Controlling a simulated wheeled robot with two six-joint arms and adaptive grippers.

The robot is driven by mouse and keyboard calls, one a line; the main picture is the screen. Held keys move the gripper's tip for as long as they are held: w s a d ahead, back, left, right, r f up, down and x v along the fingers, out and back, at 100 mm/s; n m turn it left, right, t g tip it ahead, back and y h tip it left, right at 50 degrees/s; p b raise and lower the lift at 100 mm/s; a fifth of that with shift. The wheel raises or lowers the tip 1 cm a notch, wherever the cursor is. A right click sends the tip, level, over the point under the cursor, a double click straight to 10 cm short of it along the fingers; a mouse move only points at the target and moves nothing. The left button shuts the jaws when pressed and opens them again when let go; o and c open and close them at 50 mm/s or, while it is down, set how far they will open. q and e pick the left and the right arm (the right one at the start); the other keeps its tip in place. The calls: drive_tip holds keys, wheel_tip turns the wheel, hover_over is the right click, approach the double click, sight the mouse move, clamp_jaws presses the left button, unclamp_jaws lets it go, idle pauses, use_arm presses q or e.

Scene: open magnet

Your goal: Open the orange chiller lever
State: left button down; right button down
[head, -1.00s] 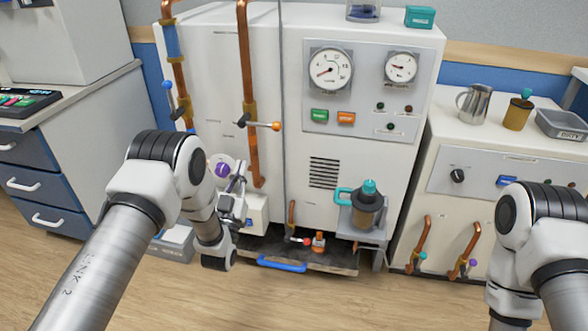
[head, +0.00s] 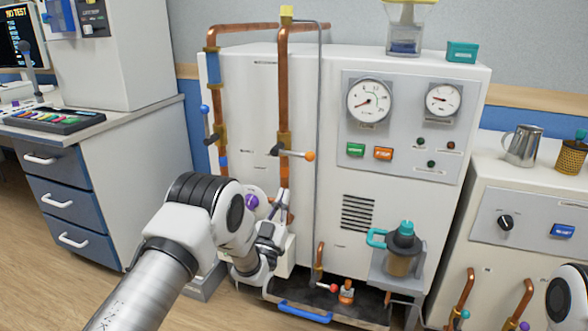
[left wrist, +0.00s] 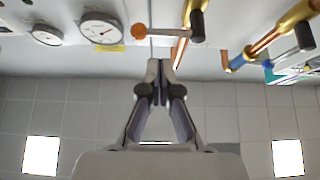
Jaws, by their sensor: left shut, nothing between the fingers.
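The orange-knobbed lever (head: 296,154) sits on the thick copper pipe at the front of the white chiller cabinet (head: 335,130). It points right, roughly level, its round orange knob at the right end. In the left wrist view its orange knob (left wrist: 138,32) shows near the top, beyond the fingertips. My left gripper (head: 269,232) is below and a little left of the lever, apart from it. In the left wrist view the left gripper's fingers (left wrist: 158,72) meet at the tips with nothing between them. Only part of my right arm shows at the right edge; its gripper is out of view.
A blue-knobbed valve (head: 208,125) is on the pipe to the left. A purple knob (head: 251,201) is close to my left wrist. A red-tipped valve (head: 327,287) and a teal-lidded jug (head: 402,250) stand lower right. A drawer unit (head: 70,190) stands left.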

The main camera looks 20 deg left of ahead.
use_arm(q)
drive_tip(key=b+x, duration=0.2)
drive_tip(key=x, duration=0.8)
